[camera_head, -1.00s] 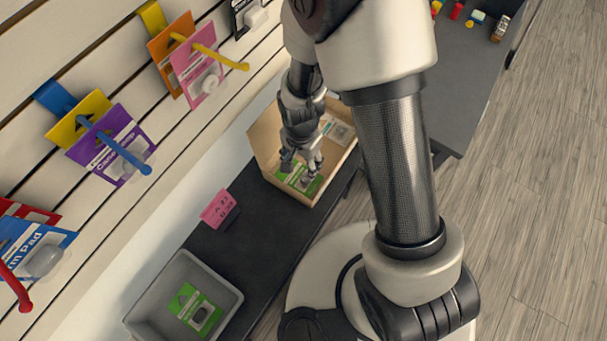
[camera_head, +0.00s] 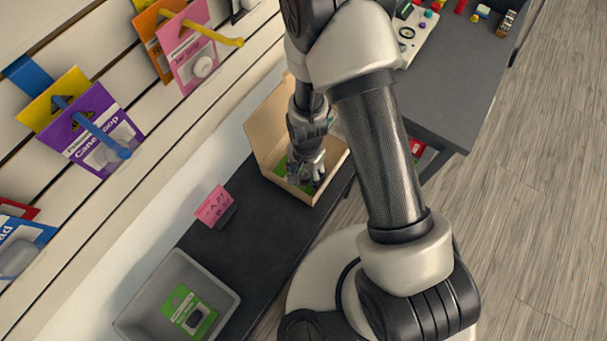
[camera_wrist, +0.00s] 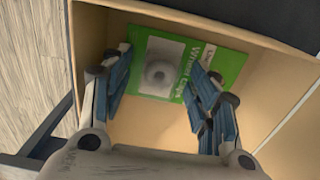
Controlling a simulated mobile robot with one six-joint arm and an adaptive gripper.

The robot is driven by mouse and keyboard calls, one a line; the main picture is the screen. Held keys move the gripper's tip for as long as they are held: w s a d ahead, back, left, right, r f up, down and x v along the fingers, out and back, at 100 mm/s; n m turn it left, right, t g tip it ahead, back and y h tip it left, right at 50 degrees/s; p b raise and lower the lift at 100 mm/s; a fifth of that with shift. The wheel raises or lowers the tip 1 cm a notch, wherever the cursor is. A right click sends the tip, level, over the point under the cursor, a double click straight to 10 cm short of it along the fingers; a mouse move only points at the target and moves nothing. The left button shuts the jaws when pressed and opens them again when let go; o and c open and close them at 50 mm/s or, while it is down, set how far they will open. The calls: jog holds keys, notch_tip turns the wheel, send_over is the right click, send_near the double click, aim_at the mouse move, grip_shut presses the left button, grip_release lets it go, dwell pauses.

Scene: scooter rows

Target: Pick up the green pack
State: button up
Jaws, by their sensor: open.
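A green pack (camera_wrist: 178,62) with a white panel, a round grey cap and the words "Wheel Caps" lies in the open cardboard box (camera_head: 262,137). In the head view only slivers of this green pack (camera_head: 281,166) show beside my gripper (camera_head: 309,178). In the wrist view my gripper (camera_wrist: 162,60) is open, with one blue-padded finger towards each side of the pack. I cannot tell whether the fingers touch it. Another green pack (camera_head: 189,311) with a dark item lies in the grey bin (camera_head: 143,312) at the lower left.
The box stands on a dark shelf (camera_head: 254,225), with a pink sign (camera_head: 214,205) between box and bin. Hanging packs on hooks, such as the purple one (camera_head: 103,132), line the slatted wall. A dark table (camera_head: 450,85) with small items stands upper right.

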jog(key=shift+r, duration=0.1)
jog(key=shift+c, duration=0.4)
jog(key=c, duration=1.1)
